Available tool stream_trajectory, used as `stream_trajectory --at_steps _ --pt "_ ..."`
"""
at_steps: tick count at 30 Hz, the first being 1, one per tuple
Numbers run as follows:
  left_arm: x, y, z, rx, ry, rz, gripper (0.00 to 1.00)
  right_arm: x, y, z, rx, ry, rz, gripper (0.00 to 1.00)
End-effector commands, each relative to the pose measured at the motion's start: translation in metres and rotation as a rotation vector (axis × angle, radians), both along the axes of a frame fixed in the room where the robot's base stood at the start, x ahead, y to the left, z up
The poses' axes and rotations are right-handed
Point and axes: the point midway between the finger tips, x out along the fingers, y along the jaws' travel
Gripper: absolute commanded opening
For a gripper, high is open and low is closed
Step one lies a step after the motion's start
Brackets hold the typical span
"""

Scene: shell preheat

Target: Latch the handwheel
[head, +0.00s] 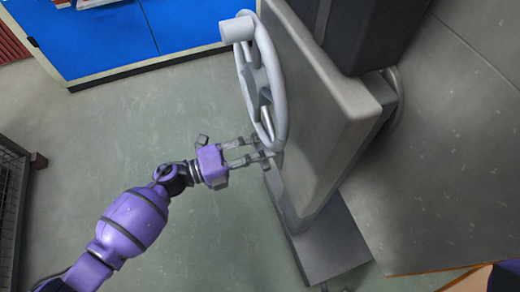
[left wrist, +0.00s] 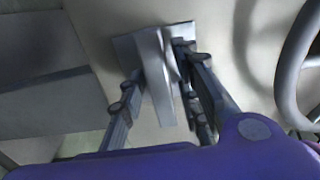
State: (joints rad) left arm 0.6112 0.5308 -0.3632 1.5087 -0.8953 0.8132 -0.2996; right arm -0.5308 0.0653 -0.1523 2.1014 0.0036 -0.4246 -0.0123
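The grey handwheel (head: 277,85) is mounted on the face of a grey metal panel, with a cylindrical knob (head: 237,28) on its rim. Part of its rim shows at the right edge of the left wrist view (left wrist: 290,75). My left gripper (head: 262,154) is at the panel's edge, just below the wheel. In the left wrist view its fingers (left wrist: 160,75) are spread on either side of a silver latch piece (left wrist: 157,70) on a small plate. Contact with the latch piece is not clear. My right gripper is not in view.
The large grey panel (head: 325,110) stands on a dark base (head: 325,245). A blue-topped bench (head: 100,40) is at the upper left and a wire rack (head: 10,200) at the left edge. The green-grey floor (head: 130,130) between them is clear.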

Motion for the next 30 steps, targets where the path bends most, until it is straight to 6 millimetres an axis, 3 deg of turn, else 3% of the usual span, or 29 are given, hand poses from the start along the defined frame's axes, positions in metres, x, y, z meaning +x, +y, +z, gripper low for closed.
stream_trajectory --at_steps 11,14,24,30 --pt "-0.001 0.004 -0.001 0.003 -0.001 0.001 0.36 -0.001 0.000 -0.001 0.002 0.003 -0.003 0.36" --pt "-0.005 0.016 -0.001 0.003 -0.001 0.001 0.36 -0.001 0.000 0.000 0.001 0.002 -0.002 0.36" --pt "-0.027 0.083 -0.001 0.003 0.000 0.001 0.36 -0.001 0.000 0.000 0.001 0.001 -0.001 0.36" --pt "-0.035 0.108 -0.001 0.002 0.000 0.001 0.36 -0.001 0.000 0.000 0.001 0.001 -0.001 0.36"
